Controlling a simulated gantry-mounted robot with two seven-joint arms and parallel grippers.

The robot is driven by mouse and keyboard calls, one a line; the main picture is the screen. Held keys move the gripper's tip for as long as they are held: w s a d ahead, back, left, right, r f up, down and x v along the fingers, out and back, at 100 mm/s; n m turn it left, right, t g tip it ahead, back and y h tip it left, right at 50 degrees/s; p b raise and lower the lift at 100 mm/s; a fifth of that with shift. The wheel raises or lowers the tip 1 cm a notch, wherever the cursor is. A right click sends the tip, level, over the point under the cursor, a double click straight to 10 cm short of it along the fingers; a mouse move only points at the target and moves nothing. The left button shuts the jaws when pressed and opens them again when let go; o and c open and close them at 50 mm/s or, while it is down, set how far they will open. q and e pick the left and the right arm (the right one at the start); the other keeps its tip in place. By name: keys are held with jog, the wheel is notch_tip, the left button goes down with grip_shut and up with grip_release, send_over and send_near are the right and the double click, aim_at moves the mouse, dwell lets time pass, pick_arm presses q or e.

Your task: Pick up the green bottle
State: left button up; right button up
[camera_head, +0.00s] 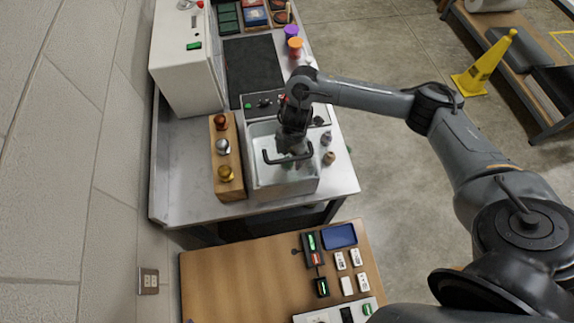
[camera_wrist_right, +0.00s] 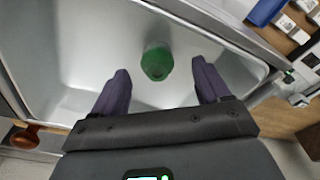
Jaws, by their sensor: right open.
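The green bottle (camera_wrist_right: 157,63) stands inside a white basin (camera_wrist_right: 85,60), seen from above in the right wrist view. My right gripper (camera_wrist_right: 160,72) is open, with one purple-grey finger on each side of the bottle in that view. Gaps show between the fingers and the bottle, and I cannot tell how far above it they are. In the head view my right gripper (camera_head: 290,148) reaches down into the basin (camera_head: 262,172) and mostly hides the bottle. My left gripper is not in view.
A wooden block (camera_head: 236,187) with three knobs stands left of the basin. Small brown pieces (camera_head: 328,158) sit right of it. A white cabinet (camera_head: 183,75), dark mat (camera_head: 253,68) and orange cup (camera_head: 295,44) lie farther back. A wooden table (camera_head: 225,280) with small devices is in front.

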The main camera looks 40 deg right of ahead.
jog(key=shift+w+a+f, duration=0.1)
jog(key=shift+a+f, duration=0.05)
jog(key=shift+f, duration=0.7)
jog(key=shift+a+f, duration=0.2)
jog(key=shift+f, duration=0.6)
jog(key=shift+w+a+f, duration=0.1)
jog(key=shift+a+f, duration=0.05)
jog(key=shift+f, duration=0.7)
jog(key=c, duration=1.2)
